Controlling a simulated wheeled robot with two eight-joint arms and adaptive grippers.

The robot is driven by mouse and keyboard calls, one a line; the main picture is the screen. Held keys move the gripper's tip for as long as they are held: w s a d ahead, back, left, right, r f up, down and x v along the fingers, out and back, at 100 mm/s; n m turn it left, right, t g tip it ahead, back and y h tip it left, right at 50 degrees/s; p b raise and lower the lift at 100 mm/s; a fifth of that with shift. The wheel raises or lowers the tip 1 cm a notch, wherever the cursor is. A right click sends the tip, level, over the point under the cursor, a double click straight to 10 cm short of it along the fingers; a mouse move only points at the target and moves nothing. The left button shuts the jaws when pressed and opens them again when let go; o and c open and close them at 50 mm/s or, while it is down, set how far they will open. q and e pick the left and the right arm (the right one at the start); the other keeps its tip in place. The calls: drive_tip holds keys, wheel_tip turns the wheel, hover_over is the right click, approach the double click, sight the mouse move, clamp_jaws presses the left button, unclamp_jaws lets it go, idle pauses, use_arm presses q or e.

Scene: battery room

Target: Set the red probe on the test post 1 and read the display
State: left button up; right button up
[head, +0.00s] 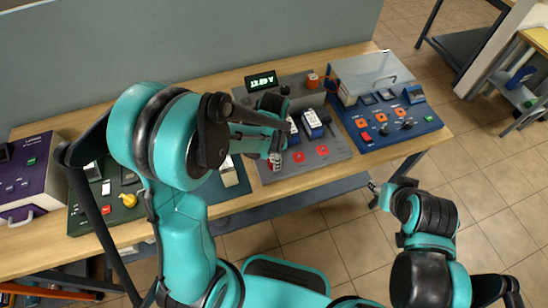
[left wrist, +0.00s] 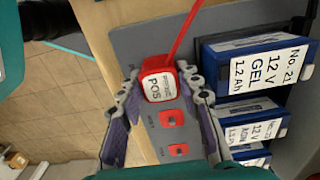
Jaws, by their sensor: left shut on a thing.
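The red probe (left wrist: 158,82), with a white POS label and a red cable, sits between the fingertips of my left gripper (left wrist: 160,85), which is shut on it. In the left wrist view, two red square test posts (left wrist: 171,118) (left wrist: 178,150) show on the grey panel; their small labels are not readable. In the head view my left gripper (head: 275,157) is over the grey panel's left part, with red posts (head: 298,156) (head: 322,150) to its right. The display (head: 261,81) is lit with green characters that I cannot read surely. My right gripper (head: 377,194) is off the bench front; its jaw state is unclear.
Blue batteries with white labels (left wrist: 257,60) stand on the grey panel (head: 338,143) beside the posts. A blue unit with a clear lid (head: 375,72) is at right, a purple unit (head: 38,165) at far left. A grey partition (head: 180,45) stands behind the bench.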

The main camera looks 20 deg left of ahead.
use_arm(q)
drive_tip(key=shift+f, duration=0.15)
drive_tip(key=o, duration=0.9)
wheel_tip(320, 180, up, 11)
drive_tip(key=p, duration=0.8)
